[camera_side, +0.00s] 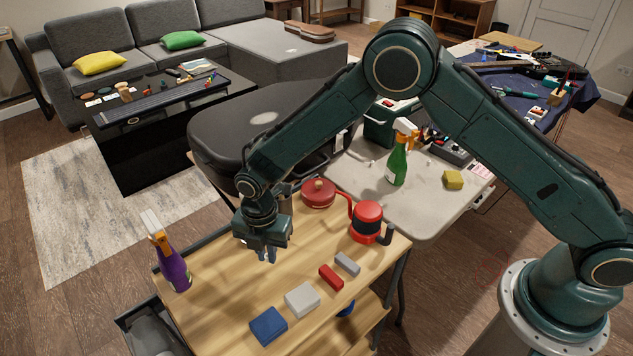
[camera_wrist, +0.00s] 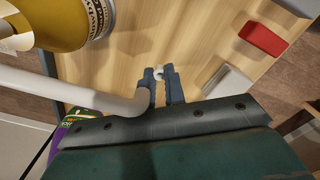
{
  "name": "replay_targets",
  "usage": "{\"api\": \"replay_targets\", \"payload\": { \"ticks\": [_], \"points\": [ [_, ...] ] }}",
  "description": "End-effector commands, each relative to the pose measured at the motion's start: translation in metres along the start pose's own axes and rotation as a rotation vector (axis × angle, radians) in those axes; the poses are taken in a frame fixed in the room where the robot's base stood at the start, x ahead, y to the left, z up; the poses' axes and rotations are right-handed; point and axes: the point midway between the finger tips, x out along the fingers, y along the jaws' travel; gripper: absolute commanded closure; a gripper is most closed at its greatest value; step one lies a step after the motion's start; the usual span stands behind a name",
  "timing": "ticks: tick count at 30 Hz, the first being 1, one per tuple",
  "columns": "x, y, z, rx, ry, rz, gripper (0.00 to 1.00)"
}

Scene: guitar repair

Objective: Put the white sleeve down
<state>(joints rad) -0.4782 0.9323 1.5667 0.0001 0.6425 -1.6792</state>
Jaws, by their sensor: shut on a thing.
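My gripper (camera_side: 268,257) hangs over the wooden tabletop in the side view, its fingers pointing down. In the wrist view my gripper (camera_wrist: 164,74) has its blue-grey fingers close together on a small white ring-like piece, the white sleeve (camera_wrist: 158,72), which shows at the fingertips. The fingers hide part of the sleeve. The sleeve cannot be made out in the side view. I cannot tell whether it touches the wooden tabletop (camera_side: 225,290) or is held just above it.
A purple spray bottle (camera_side: 174,265) stands left. Blue (camera_side: 268,325), white (camera_side: 302,299), red (camera_side: 331,277) and grey (camera_side: 348,264) blocks lie in front. A red lidded pot (camera_side: 318,194) and red canister (camera_side: 367,220) stand behind. A white tube (camera_wrist: 70,95) and yellow cylinder (camera_wrist: 62,22) crowd the wrist view.

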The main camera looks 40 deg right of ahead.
Motion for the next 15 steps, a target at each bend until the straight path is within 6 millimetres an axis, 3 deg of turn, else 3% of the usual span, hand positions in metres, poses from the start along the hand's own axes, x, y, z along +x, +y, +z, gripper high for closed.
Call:
{"api": "replay_targets", "payload": {
  "ticks": [6, 15],
  "points": [
    [0.023, 0.000, 0.000, 0.000, 0.000, -0.002, 1.00],
    [0.025, 0.000, 0.000, 0.000, 0.000, 0.001, 1.00]
  ]
}}
